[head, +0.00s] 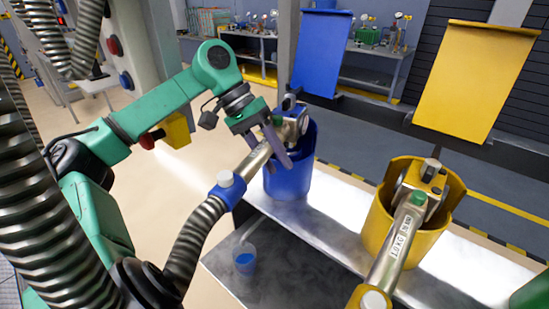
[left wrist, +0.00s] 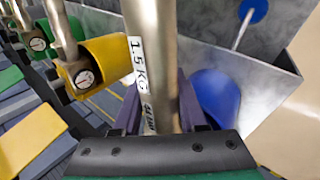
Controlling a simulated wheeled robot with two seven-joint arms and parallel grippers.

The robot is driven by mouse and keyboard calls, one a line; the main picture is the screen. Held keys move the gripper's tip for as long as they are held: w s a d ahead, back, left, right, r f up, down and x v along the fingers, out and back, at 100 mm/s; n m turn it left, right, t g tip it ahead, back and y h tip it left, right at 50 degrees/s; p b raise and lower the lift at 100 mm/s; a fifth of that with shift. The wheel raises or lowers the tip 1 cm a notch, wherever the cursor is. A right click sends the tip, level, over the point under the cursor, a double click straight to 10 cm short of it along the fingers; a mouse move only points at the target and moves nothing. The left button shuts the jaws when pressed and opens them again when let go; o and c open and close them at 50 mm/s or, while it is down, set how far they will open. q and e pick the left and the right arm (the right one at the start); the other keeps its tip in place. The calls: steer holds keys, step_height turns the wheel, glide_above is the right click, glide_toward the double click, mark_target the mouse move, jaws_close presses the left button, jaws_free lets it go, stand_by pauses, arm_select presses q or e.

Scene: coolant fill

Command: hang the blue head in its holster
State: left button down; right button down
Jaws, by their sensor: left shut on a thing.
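The blue head is a metal pipe (head: 254,160) with a blue collar where its hose joins. My left gripper (head: 277,146) is shut on the pipe near its nozzle end. In the left wrist view the pipe (left wrist: 152,55), labelled 1.5 KG, runs up between the fingers of the gripper (left wrist: 155,122). The nozzle end shows at the mouth of the blue holster (head: 290,183), partly behind the fingers. I cannot tell how deep it sits or whether it touches. The holster also shows right of the pipe in the left wrist view (left wrist: 215,97). My right gripper is out of view.
A yellow holster (head: 437,240) with another metal head (head: 399,238) stands to the right on the same bench. Blue (head: 321,50) and yellow (head: 472,82) panels hang behind. A green thing shows at lower right (head: 532,292).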

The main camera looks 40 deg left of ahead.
arm_select(q)
steer(key=shift+f+b, duration=0.65)
steer(key=shift+f, duration=0.05)
steer(key=shift+s+d+f+b, duration=0.25)
steer(key=shift+d+f+b, duration=0.15)
steer(key=shift+f+b, duration=0.2)
steer(key=shift+r, duration=0.25)
steer(key=shift+w+a+r+p, duration=0.1)
steer(key=shift+a+r+p, duration=0.2)
steer(key=shift+p, duration=0.4)
steer(key=shift+r, duration=0.1)
steer(key=shift+w, duration=0.1)
steer(key=shift+a+p, duration=0.1)
steer(key=shift+p, duration=0.25)
